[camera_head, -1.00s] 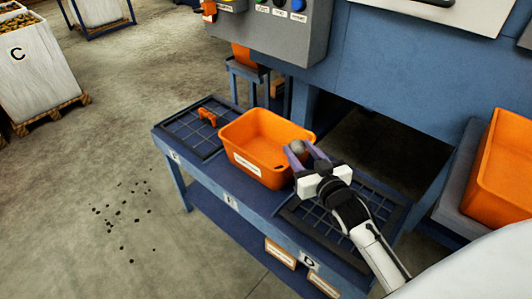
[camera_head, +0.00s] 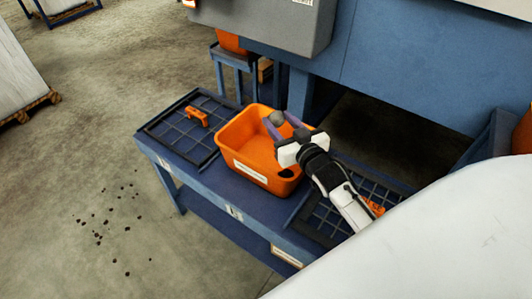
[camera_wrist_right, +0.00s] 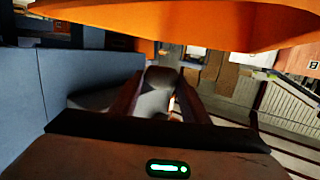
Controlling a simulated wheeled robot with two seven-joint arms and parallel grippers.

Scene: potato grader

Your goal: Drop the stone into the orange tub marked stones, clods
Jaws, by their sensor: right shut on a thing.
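My right gripper (camera_head: 282,124) is shut on a grey, rounded stone (camera_head: 277,117). In the head view the stone shows against the far right part of the orange tub (camera_head: 225,165), at about its rim; the exact height above the tub is hard to tell. The tub stands on the blue bench and has a white label (camera_head: 252,172) on its front, too small to read. In the right wrist view the stone (camera_wrist_right: 160,80) sits between the fingers, with the orange tub (camera_wrist_right: 180,20) across the top. My left gripper is not in view.
A dark grid (camera_head: 172,135) with a small orange item (camera_head: 197,117) lies left of the tub. Another grid (camera_head: 322,222) lies to the right, partly under my arm, with an orange item (camera_head: 373,207) near it. The blue machine wall (camera_head: 420,70) rises behind the bench.

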